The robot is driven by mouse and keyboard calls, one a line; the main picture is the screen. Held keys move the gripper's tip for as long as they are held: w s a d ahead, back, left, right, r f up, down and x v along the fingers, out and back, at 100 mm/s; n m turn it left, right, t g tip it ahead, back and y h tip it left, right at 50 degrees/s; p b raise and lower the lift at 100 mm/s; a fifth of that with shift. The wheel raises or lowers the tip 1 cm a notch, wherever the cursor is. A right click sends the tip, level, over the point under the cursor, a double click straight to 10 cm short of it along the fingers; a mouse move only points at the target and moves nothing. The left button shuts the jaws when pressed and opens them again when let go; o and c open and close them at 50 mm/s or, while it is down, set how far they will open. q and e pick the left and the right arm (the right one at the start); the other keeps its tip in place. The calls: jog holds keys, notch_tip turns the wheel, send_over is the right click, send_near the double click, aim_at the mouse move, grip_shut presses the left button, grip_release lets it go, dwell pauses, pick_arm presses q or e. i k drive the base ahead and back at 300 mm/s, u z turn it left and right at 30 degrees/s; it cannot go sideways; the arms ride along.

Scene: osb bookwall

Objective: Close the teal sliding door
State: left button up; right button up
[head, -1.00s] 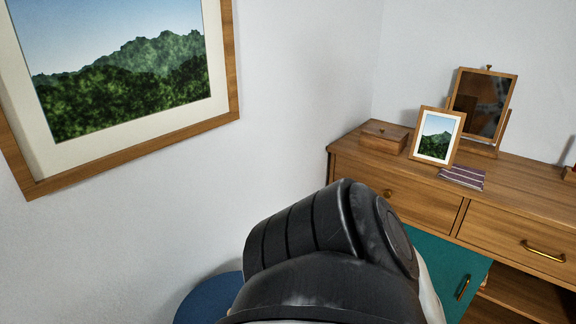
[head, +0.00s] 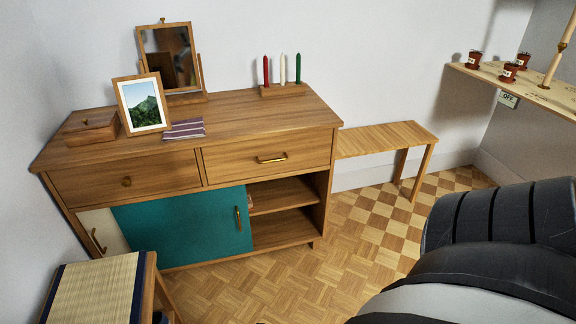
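The teal sliding door (head: 180,228) is on the front of the wooden sideboard (head: 250,120), below its drawers. It covers the middle of the lower front and has an upright brass handle (head: 238,219) near its right edge. To its right the shelf compartment (head: 285,210) stands open. To its left a cream panel (head: 103,232) with a brass handle shows. A black and white part of my own arm fills the lower right, apart from the sideboard. Neither gripper's fingers are in view.
A stool with a woven top (head: 95,292) stands close before the sideboard's left end. A wooden bench (head: 385,137) stands to its right. A picture frame (head: 143,103), mirror (head: 168,57) and candles (head: 283,70) stand on top. Parquet floor (head: 290,285) in front is clear.

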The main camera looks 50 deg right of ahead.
aim_at(203, 226)
jog(key=z, duration=0.6)
jog(key=k, duration=0.85)
jog(key=z, duration=1.55)
jog(key=i, duration=1.35)
jog(key=u, duration=0.55)
jog(key=i, duration=1.1)
jog(key=u, duration=1.25)
jog(key=i, duration=0.6)
jog(key=z, duration=0.05)
